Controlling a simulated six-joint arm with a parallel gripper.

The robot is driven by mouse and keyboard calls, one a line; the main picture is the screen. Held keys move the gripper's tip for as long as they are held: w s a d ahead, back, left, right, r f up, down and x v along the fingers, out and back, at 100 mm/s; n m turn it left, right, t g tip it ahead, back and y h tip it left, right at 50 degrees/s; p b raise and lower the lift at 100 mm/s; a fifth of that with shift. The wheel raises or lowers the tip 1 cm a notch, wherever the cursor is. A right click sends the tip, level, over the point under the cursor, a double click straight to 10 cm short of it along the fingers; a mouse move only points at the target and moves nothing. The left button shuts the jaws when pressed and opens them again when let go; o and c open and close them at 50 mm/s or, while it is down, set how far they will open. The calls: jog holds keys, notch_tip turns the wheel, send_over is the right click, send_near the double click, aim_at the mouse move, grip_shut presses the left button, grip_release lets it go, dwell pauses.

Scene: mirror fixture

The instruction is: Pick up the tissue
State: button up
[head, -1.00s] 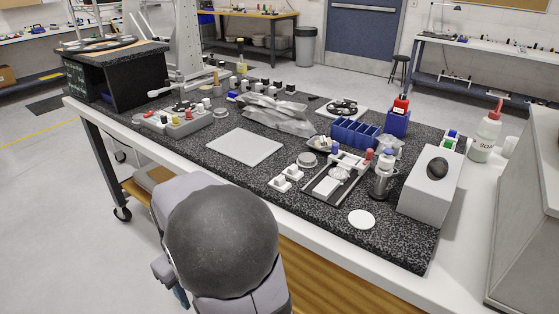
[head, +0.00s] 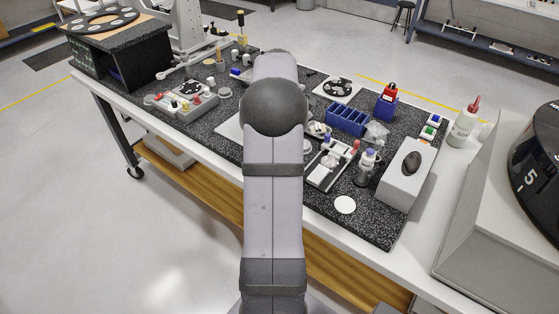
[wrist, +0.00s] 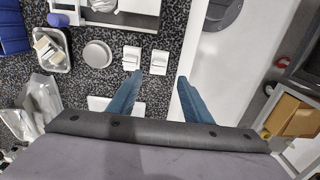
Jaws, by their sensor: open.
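A pale box with a dark oval opening (head: 403,172), which looks like a tissue box, stands at the right end of the dark bench mat in the head view. I cannot make out a tissue sticking out of it. My gripper (wrist: 160,76) shows in the wrist view with two blue fingers apart and nothing between them. It is above the bench near small white blocks (wrist: 132,56). In the head view my arm reaches over the middle of the bench and hides the gripper. The box is not identifiable in the wrist view.
Near the box are a dispenser bottle (head: 465,124), a silver spray bottle (head: 366,168), a white disc (head: 345,205) and a blue divided bin (head: 347,119). A round grey tin (wrist: 97,54) and a small parts tray (wrist: 51,48) lie near my gripper. Clear bags lie at left.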

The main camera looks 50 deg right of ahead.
jog(key=shift+s+d+r, duration=0.1)
jog(key=shift+s+d, duration=0.05)
jog(key=shift+d, duration=0.05)
jog(key=shift+f+p, duration=1.65)
jog(key=shift+f, duration=2)
jog(key=c, duration=1.1)
